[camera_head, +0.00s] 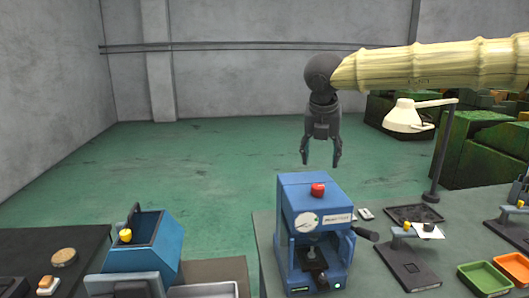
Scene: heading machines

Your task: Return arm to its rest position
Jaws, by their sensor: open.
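My gripper (321,153) hangs from the end of my arm, which reaches in from the right side of the view. Its two fingers point down and stand apart, with nothing between them. It is in the air over the blue machine (325,203), a short way above its red button in the picture. The arm's pale yellow ribbed sleeve runs nearly level to the right edge.
A bench (400,283) carries the blue machine, a lamp (408,116), a dark tray (413,214), a green tray (484,276) and an orange tray (512,267). A blue bin-like unit (150,243) stands at left. Open green floor (215,150) lies behind.

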